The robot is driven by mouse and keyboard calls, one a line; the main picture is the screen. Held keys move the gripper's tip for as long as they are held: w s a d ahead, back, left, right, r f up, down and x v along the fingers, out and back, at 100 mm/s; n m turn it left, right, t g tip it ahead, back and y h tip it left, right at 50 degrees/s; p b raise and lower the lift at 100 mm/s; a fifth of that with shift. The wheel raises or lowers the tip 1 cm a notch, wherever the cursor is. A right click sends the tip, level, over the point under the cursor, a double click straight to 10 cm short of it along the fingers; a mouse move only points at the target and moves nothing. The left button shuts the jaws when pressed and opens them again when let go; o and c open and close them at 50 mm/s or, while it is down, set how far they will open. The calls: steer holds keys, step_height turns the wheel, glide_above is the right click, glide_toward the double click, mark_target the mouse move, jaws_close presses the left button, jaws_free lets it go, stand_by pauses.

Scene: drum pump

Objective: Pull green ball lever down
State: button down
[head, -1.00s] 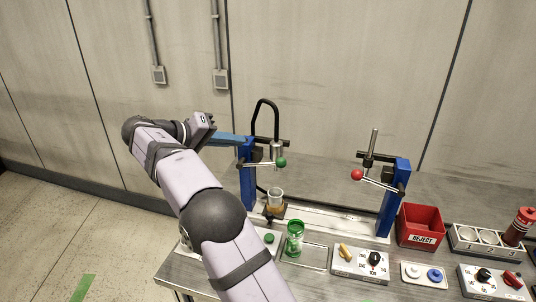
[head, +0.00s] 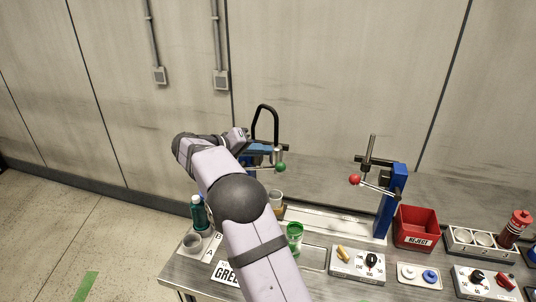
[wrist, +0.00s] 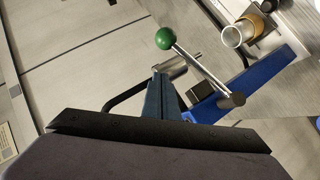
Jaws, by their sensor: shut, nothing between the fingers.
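The green ball (head: 280,168) sits on the end of a thin metal lever on the left press. In the wrist view the ball (wrist: 165,38) lies just past my fingertips, and its rod slants down right to a pivot on the blue column (wrist: 272,80). My gripper (head: 270,149) has blue fingers, shut and empty. In the wrist view the closed fingertips (wrist: 160,76) are beside the rod, short of the ball. I cannot tell whether they touch the rod. My arm hides most of the left press's column in the head view.
A cup (head: 275,197) stands under the left press, and a green cup (head: 295,232) stands in front. The right press has a red ball lever (head: 355,180). A red reject bin (head: 417,226) and control boxes fill the right. A teal bottle (head: 198,212) stands left.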

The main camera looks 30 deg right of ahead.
steer(key=shift+s+f, duration=0.25)
steer(key=shift+s, duration=0.5)
steer(key=shift+s+d+f+p, duration=0.15)
steer(key=shift+s+f+p, duration=0.35)
steer(key=shift+s+f, duration=0.1)
steer(key=shift+f, duration=0.1)
